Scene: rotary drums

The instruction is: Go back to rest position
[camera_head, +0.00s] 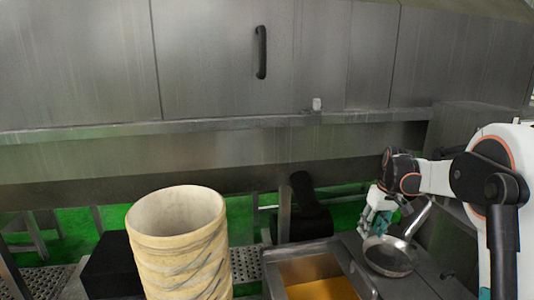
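My arm comes in from the right, and my gripper (374,222) points downward, with teal parts at its end. It is above and beside the left rim of a metal pan (390,257).
A steel basin (280,274) holding yellow-orange liquid is left of the pan. A tall, pale ribbed cylinder (180,250) stands in the foreground. A large steel housing (210,60) with a black handle (261,52) spans the back. Green floor (75,230) shows below.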

